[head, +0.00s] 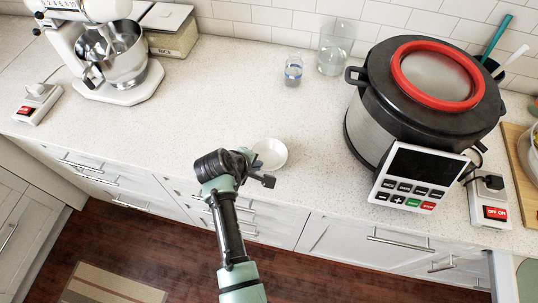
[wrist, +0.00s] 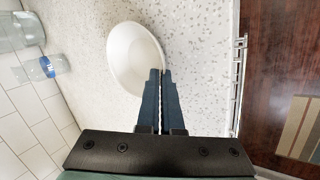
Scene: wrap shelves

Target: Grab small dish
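The small dish (head: 270,153) is a white, round, shallow bowl near the front edge of the counter. In the wrist view the dish (wrist: 130,58) lies at the upper middle, with its right rim at my fingertips. My gripper (wrist: 161,74) has its two dark fingers close together, with a thin pale strip between them, and it looks shut on that rim. In the head view my gripper (head: 264,180) is at the near side of the dish, and my wrist covers part of its left edge. Whether the dish is lifted cannot be told.
A large cooker (head: 370,112) with a red-ringed lid stands to the right. A glass (head: 293,71) and a clear jar (head: 334,55) stand behind the dish. A stand mixer (head: 118,85) is at the far left. The counter left of the dish is clear.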

